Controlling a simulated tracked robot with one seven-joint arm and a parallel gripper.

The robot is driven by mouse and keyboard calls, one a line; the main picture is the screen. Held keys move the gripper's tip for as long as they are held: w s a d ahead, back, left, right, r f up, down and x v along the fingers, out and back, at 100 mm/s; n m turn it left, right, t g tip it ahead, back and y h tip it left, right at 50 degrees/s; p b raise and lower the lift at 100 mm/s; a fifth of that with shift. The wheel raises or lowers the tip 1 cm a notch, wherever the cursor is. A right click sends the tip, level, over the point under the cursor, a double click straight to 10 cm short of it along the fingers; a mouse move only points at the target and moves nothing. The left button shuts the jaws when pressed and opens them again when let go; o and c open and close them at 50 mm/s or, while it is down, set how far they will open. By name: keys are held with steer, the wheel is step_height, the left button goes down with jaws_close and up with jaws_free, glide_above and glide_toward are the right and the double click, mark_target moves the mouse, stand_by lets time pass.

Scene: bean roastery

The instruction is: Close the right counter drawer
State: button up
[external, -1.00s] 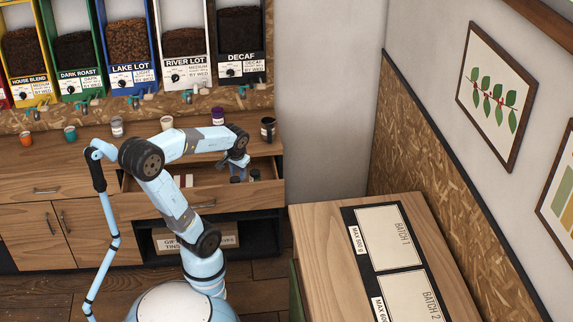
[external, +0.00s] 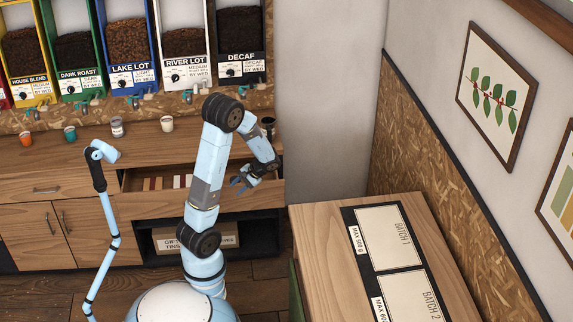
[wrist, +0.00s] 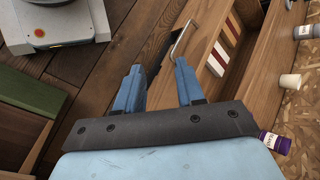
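The right counter drawer (external: 150,206) stands open, pulled out from the wooden counter, with coloured packets (external: 178,181) inside. My gripper (external: 238,184) is at the right part of the drawer, close to its front. In the wrist view, the two blue fingers of my gripper (wrist: 158,65) are apart with nothing between them. The metal drawer handle (wrist: 181,38) lies just beyond the right fingertip; I cannot tell whether they touch. My arm hides part of the drawer in the external view.
Cups (external: 167,124) and jars stand on the counter top behind the drawer, including a purple jar (wrist: 276,143). An open shelf with a labelled box (external: 176,242) is below. A wooden table (external: 430,215) stands at the right. Floor in front of the drawer is clear.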

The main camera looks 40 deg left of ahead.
steer(key=a+f+m+g+y, duration=0.1)
steer(key=a+f+y, duration=0.1)
steer(key=f, duration=0.3)
steer(key=w+a+f+m+y, duration=0.1)
steer(key=a+f+y, duration=0.15)
steer(key=f, duration=0.35)
steer(key=a+f+m+g+y, duration=0.1)
steer(key=a+f+y, duration=0.15)
steer(key=f, duration=0.25)
steer(key=x, duration=1.3)
steer(key=shift+s+a, duration=0.1)
steer(key=shift+a, duration=0.05)
steer(key=shift+c, duration=0.5)
jaws_close()
